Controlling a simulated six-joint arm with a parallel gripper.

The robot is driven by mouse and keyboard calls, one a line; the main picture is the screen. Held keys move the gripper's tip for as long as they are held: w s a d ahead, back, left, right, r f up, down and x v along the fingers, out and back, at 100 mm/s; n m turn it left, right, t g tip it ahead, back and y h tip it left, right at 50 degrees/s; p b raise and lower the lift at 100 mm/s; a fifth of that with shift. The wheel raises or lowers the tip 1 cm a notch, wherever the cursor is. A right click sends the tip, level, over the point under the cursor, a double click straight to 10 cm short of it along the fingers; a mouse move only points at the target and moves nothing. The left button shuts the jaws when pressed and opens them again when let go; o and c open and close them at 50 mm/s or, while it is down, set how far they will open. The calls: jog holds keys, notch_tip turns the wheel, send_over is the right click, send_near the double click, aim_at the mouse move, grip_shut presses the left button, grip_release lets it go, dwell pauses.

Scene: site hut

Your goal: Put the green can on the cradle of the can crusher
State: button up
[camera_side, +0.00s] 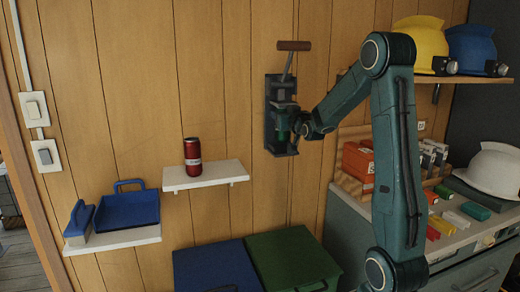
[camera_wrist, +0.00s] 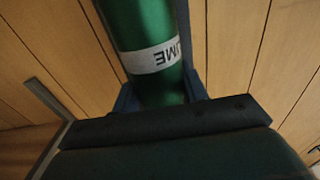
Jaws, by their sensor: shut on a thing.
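The green can (camera_wrist: 148,25), with a pale label band, stands between the fingers of my gripper (camera_wrist: 162,92) in the wrist view. My gripper is shut on it. In the side view my gripper (camera_side: 298,125) is at the can crusher (camera_side: 272,90), a dark wall-mounted frame with a wooden handle (camera_side: 294,45) raised at its top. The green can (camera_side: 283,122) shows there as a small dark green shape inside the frame, partly hidden. The cradle is at the frame's lower end (camera_side: 283,150); whether the can touches it cannot be told.
A red can (camera_side: 192,155) stands on a white wall shelf (camera_side: 206,179) to the left. Blue (camera_side: 218,265) and green (camera_side: 292,258) bins stand below. A cabinet with an orange box (camera_side: 358,160), a white helmet (camera_side: 493,170) and small coloured blocks is at right, under a helmet shelf (camera_side: 455,79).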

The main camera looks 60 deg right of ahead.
jog(key=shift+s+d, duration=0.15)
jog(key=shift+f, duration=1.45)
jog(key=shift+f, duration=0.1)
jog(key=o, duration=1.3)
jog(key=shift+s, duration=0.1)
jog(key=shift+v, duration=5.95)
